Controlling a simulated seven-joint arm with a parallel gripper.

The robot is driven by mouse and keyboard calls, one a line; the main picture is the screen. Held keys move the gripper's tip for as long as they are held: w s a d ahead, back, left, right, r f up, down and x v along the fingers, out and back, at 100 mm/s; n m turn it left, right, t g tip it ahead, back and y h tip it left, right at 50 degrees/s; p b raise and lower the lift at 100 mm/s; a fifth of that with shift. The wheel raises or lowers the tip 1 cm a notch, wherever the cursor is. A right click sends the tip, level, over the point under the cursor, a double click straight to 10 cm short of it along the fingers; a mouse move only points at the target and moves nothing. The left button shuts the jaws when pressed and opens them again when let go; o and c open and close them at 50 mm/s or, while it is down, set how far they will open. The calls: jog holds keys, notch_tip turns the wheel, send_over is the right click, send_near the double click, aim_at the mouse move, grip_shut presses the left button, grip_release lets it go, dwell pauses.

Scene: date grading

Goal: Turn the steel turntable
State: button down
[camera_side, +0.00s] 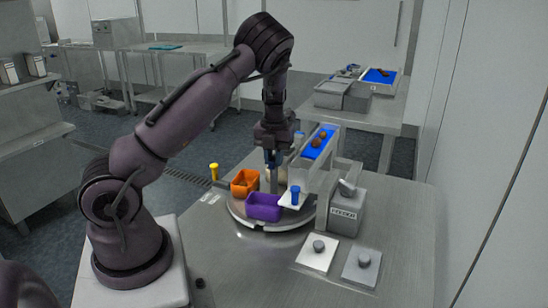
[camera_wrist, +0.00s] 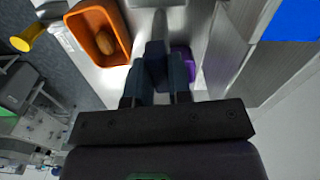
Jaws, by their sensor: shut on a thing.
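The steel turntable (camera_side: 270,227) is a round disc on the metal table in the side view. An orange bin (camera_side: 238,187) and a purple bin (camera_side: 263,208) stand on it. A grey upright post (camera_side: 273,182) rises near its middle. My gripper (camera_side: 272,158) points down over the turntable and is shut on the top of this post. In the wrist view the fingers of my gripper (camera_wrist: 157,65) are close together around the post. The orange bin (camera_wrist: 83,30) there holds a brown date (camera_wrist: 105,42). The purple bin (camera_wrist: 184,60) is mostly hidden behind the fingers.
A feeder with a blue belt (camera_side: 325,133) carrying brown dates stands close right of my gripper. A blue-topped piece (camera_side: 295,195) is at its front. A grey labelled box (camera_side: 347,213) and two knobbed plates (camera_side: 318,254) (camera_side: 362,267) lie right. A yellow knob (camera_side: 214,168) stands left.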

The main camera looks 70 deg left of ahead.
jog(key=shift+n, duration=2.6)
jog(key=c, duration=1)
grip_release()
jog(key=shift+c, duration=0.2)
notch_tip(320, 180, up, 13)
